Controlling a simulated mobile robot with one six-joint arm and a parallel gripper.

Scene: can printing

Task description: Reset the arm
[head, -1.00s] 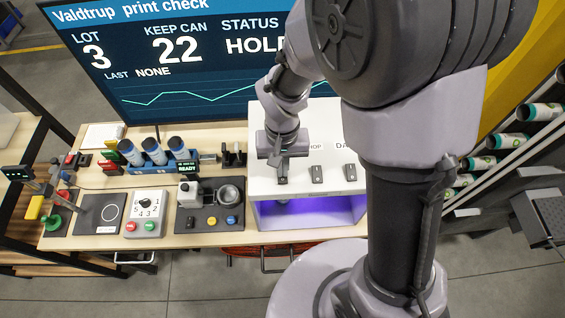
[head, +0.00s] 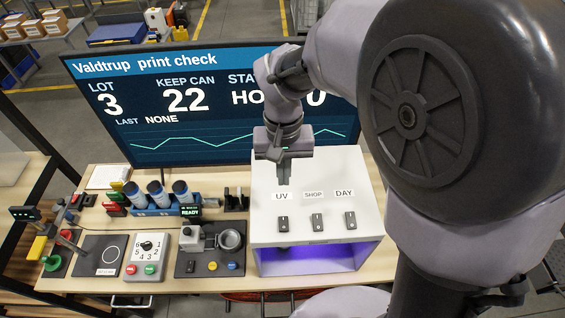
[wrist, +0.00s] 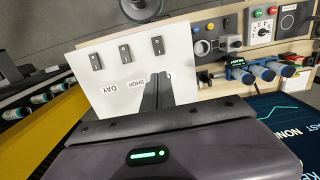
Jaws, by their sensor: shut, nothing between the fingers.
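My gripper (head: 282,178) is shut and empty. In the head view it points down above the rear of the white light box (head: 350,185), near the UV label. In the wrist view my gripper (wrist: 157,92) reaches over the same box (wrist: 115,70), whose SHOP and DAY labels show. Three dark switches sit on the box top: the UV switch (head: 283,224), the SHOP switch (head: 317,222) and the DAY switch (head: 350,220). The fingers look clear of all three. The box's open front glows violet inside.
A large screen (head: 200,125) reading LOT 3, KEEP CAN 22 stands behind the bench. Left of the box are a dark fixture plate (head: 210,265), a numbered dial box (head: 146,257) and a blue rack (head: 160,208) of cans. A can rack (wrist: 35,98) stands left in the wrist view.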

